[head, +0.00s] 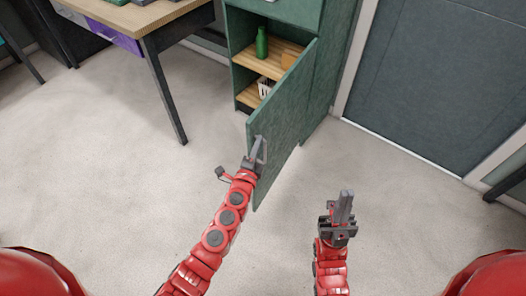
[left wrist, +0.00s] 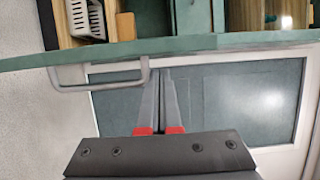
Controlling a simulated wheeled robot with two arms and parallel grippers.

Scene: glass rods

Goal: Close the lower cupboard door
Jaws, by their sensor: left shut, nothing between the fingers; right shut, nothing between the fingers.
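The green lower cupboard door (head: 285,115) stands wide open, swung out from the right side of the cupboard (head: 243,50). Its grey bar handle (left wrist: 100,80) shows in the left wrist view, on the door's outer face. My left gripper (head: 257,148) is shut and empty, close to the door beside the handle. In the left wrist view the fingertips (left wrist: 163,72) are just right of the handle's end, near the door's edge (left wrist: 200,43); I cannot tell whether they touch. My right gripper (head: 344,198) is shut and empty, over the floor to the right, apart from the door.
Inside the cupboard are wooden shelves, a green bottle (head: 262,43) and a white basket (head: 266,87). A wooden desk (head: 160,30) stands to the left. A dark room door (head: 440,80) is at the right. The carpet (head: 100,150) is clear.

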